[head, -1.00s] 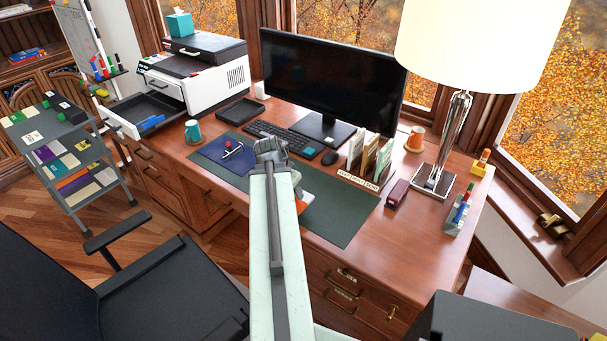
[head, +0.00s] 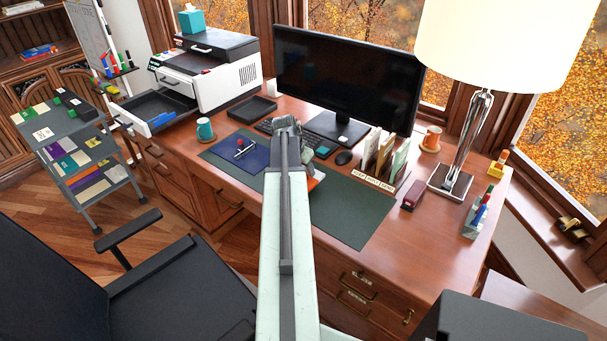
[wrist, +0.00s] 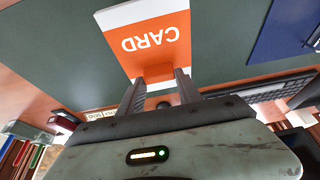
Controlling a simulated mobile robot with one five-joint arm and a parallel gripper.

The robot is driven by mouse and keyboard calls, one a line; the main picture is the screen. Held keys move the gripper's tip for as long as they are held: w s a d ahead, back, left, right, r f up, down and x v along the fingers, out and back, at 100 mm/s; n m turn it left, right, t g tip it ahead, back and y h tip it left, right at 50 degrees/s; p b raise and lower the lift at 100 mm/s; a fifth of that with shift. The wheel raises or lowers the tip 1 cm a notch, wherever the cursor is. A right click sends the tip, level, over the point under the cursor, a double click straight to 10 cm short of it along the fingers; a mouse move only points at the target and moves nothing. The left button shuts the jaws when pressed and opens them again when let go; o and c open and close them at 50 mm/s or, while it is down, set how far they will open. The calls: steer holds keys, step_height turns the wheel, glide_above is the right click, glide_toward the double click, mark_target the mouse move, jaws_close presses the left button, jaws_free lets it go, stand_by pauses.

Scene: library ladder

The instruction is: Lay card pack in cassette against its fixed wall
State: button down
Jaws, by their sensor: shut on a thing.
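The card pack (wrist: 155,42), orange and white with the word CARD, is held between the two fingers of my gripper (wrist: 160,84) in the wrist view. In the head view my gripper (head: 287,124) is over the desk near the keyboard, and an orange and white edge of the card pack (head: 315,181) shows beside my arm. The cassette (head: 157,110) is the dark open tray pulled out of the printer at the left, apart from my gripper. A blue piece (head: 160,119) sits at its near end. I cannot tell which wall is fixed.
The printer (head: 207,72) stands behind the cassette. A teal mug (head: 205,129), a blue pad with a small red-topped object (head: 240,148) and a black tray (head: 252,109) lie between. The monitor (head: 347,75) and lamp (head: 470,140) stand to the right.

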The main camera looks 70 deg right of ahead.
steer(key=b+x, duration=0.4)
steer(key=shift+w+a+f, duration=0.15)
steer(key=shift+a+f, duration=0.05)
steer(key=shift+a, duration=0.2)
steer(key=shift+w+a+r, duration=0.1)
steer(key=shift+w+r, duration=0.15)
steer(key=shift+f, duration=0.5)
steer(key=c, duration=0.8)
jaws_free()
steer(key=shift+r, duration=0.1)
steer(key=shift+r+p, duration=0.45)
steer(key=shift+r, duration=0.1)
steer(key=p+v, duration=1)
steer(key=v, duration=0.1)
steer(key=shift+w+a+r+p, duration=0.1)
steer(key=shift+a+r+p, duration=0.2)
steer(key=shift+p, duration=0.05)
